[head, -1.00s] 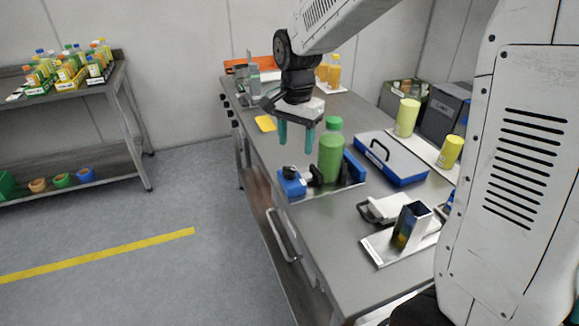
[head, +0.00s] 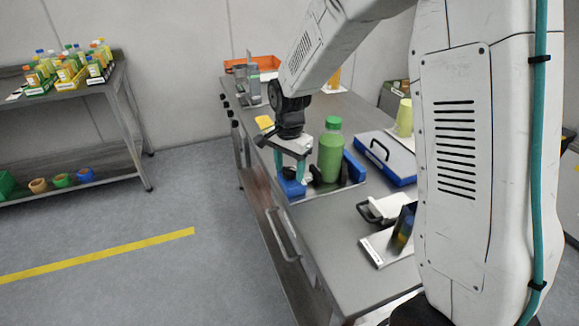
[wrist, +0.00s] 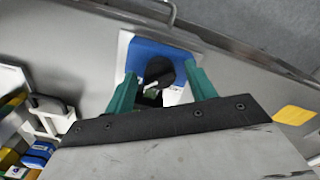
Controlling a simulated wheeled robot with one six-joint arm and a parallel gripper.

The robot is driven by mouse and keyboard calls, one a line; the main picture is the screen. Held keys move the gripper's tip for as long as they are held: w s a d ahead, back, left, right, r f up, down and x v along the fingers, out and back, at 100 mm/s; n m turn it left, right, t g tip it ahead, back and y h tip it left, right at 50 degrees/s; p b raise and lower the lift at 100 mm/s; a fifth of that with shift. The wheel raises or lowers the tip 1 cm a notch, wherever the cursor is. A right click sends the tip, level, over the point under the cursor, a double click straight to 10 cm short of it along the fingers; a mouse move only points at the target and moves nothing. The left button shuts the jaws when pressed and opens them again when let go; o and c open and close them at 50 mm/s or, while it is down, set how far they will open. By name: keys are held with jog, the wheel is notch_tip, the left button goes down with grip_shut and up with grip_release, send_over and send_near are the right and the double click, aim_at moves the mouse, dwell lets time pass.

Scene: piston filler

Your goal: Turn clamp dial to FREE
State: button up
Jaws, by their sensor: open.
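The clamp dial is a black knob (wrist: 158,74) on a blue block (wrist: 140,55), seen in the wrist view between my fingers. In the head view the blue block (head: 291,187) sits at the table's near left edge, and my gripper hides most of its top. My gripper (head: 290,178) points down over the block with its teal fingers apart; in the wrist view my gripper (wrist: 162,92) has one finger on each side of the knob. Whether the fingers touch it I cannot tell. A green bottle (head: 331,152) stands upright just right of my gripper. The dial's markings are not readable.
A blue upright block (head: 354,166) stands right of the bottle. A blue and white case (head: 388,160) lies behind it. A white-topped black-handled item (head: 388,207) is nearer me. A yellow pad (head: 264,122) lies at the left edge.

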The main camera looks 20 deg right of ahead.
jog(key=c, duration=1)
jog(key=shift+o, duration=0.2)
jog(key=n, duration=0.4)
jog(key=shift+n, duration=0.4)
jog(key=n, duration=0.4)
jog(key=shift+n, duration=0.3)
jog(key=n, duration=0.4)
jog(key=shift+n, duration=2.3)
